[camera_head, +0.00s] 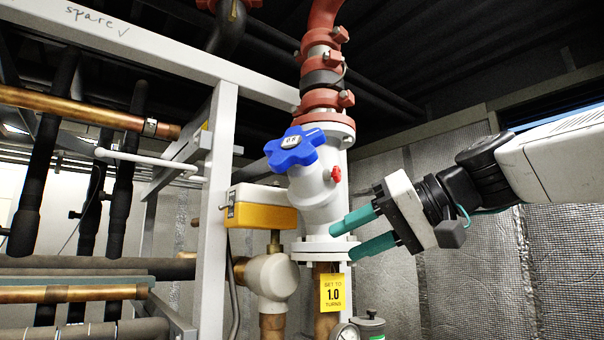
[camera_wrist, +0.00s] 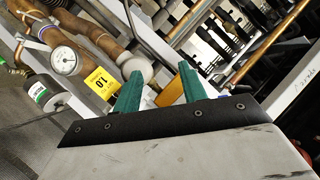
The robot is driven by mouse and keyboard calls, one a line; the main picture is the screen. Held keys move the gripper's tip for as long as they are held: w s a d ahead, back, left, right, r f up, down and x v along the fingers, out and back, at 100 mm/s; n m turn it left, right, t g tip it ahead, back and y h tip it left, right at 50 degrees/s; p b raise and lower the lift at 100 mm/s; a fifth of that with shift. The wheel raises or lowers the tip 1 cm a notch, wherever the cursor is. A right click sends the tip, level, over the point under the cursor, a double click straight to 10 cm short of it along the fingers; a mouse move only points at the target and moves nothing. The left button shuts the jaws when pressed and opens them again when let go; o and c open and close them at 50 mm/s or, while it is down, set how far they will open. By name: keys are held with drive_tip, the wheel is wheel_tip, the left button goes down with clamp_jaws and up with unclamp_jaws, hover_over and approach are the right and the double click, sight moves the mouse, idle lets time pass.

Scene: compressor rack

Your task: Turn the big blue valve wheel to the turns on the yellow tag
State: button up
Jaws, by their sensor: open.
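The big blue valve wheel (camera_head: 294,148) is lobed, with a white hub label that appears to read 0.8. It sits on the upper left of the light grey valve body (camera_head: 318,190). The yellow tag (camera_head: 333,292) hangs below the valve flange and reads "SET TO 1.0 TURNS". It also shows in the wrist view (camera_wrist: 101,83). My gripper (camera_head: 345,236) has teal fingers, open with nothing between them. It is to the lower right of the wheel, by the lower part of the valve body, apart from the wheel.
A small red knob (camera_head: 336,174) is on the valve's right side. A yellow and white actuator box (camera_head: 260,206) stands left of the valve. A pressure gauge (camera_head: 345,331) is below. A grey upright post (camera_head: 216,210) is further left.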

sight(299, 156)
wheel_tip(299, 156, up, 14)
drive_tip(key=w+a+n+t+y, duration=0.1)
drive_tip(key=w+a+n+y, duration=0.1)
drive_tip(key=w+y, duration=0.15)
drive_tip(key=shift+y, duration=0.45)
drive_tip(key=x, duration=0.7)
drive_tip(key=shift+s+r, duration=0.15)
drive_tip(key=shift+r, duration=0.15)
clamp_jaws()
